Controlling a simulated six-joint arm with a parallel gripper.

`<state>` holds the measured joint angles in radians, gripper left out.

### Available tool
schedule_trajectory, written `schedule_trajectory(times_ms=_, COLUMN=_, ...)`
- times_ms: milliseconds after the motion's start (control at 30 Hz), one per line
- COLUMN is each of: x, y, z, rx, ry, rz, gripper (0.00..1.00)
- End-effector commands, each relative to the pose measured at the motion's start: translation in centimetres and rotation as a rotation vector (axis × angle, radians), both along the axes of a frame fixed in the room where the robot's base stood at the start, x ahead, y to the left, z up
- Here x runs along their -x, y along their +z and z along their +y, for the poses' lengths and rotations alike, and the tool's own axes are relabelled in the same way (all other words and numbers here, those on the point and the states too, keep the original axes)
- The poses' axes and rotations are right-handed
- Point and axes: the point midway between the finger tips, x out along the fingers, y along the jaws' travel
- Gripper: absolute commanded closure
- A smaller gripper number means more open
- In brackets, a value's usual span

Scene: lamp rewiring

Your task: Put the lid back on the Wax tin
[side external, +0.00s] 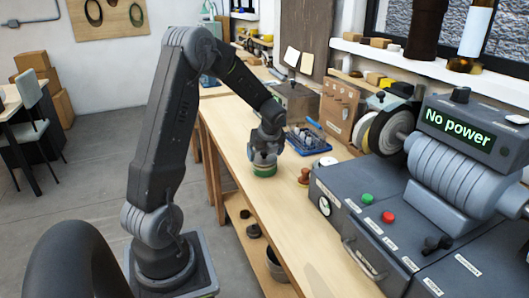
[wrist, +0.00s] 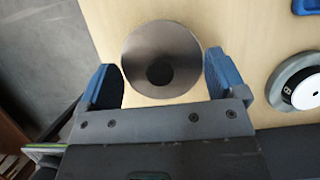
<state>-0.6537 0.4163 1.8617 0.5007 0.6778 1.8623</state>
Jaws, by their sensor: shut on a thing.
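My gripper (wrist: 163,80) is shut on a round grey metal lid (wrist: 136,50), with a blue finger pad at each side of it. The lid looks smooth and has a dark round patch in its middle. In the side external view my gripper (side external: 263,155) points down, low over the bench. A green tin (side external: 264,171) shows right below the fingers on the bench top, and I take it as the Wax tin. The wrist view does not show the tin's side. I cannot tell whether the lid is seated on the tin or just above it.
A white-topped round thing (wrist: 302,90) lies to the right in the wrist view. A blue tray (side external: 308,139) with small parts sits behind my gripper. Small brown pieces (side external: 304,176) stand to the right, before the grey machine (side external: 375,225) reading "No power". The bench front (side external: 285,210) is clear.

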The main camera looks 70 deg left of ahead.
Motion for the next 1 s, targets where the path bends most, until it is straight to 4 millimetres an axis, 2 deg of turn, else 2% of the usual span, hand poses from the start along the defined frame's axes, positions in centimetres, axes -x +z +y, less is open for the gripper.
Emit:
schedule_trajectory(times_ms=433, x=0.0, y=-1.0, z=0.0, rx=0.0, ry=0.0, rz=0.001, gripper=0.32)
schedule_trajectory(times_ms=467, x=0.0, y=-1.0, z=0.0, rx=0.0, ry=0.0, rz=0.001, gripper=0.09)
schedule_trajectory(times_ms=567, x=0.0, y=-1.0, z=0.0, rx=0.0, ry=0.0, rz=0.001, gripper=0.0)
schedule_trajectory(times_ms=833, x=0.0, y=-0.7, z=0.0, rx=-0.001, ry=0.001, rz=0.0, gripper=0.0)
schedule_trajectory(times_ms=1000, x=-0.1, y=1.2, z=-0.4, rx=-0.003, ry=0.0, rz=-0.003, gripper=0.0)
